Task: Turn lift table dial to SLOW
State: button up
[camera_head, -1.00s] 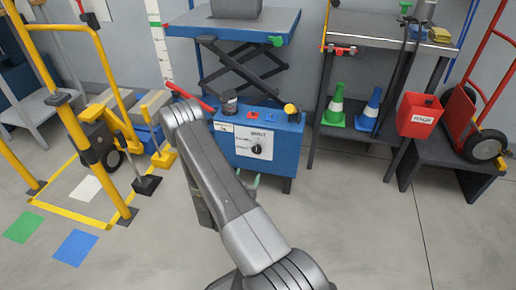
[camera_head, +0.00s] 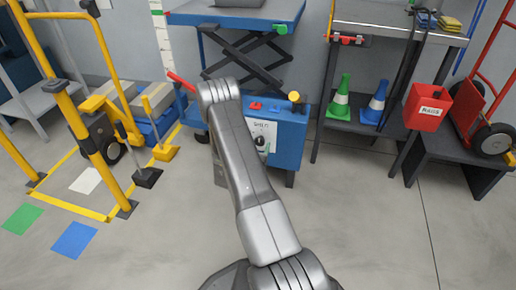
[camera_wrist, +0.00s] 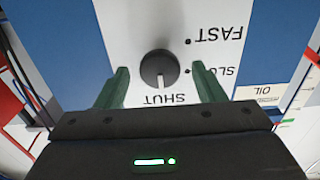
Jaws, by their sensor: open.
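The lift table dial (camera_wrist: 160,68) is a dark round knob with a white pointer line on a white panel (camera_wrist: 130,22). Its labels read upside down in the wrist view: FAST, SLOW and SHUT. The pointer line lies toward SHUT. My gripper (camera_wrist: 162,70) is open, its two green fingers on either side of the dial with gaps to both. I cannot tell how far the fingertips are from the panel. In the head view the dial (camera_head: 260,142) shows on the blue lift table cabinet (camera_head: 288,142); my arm hides the panel's left part.
The cabinet top carries a red button (camera_head: 255,106) and a yellow knob (camera_head: 294,96). A red lever (camera_head: 180,81) sticks out at its left. The floor in front is clear.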

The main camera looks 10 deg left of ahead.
jog(key=shift+w, duration=0.2)
jog(key=c, duration=1)
jog(key=shift+o, duration=0.2)
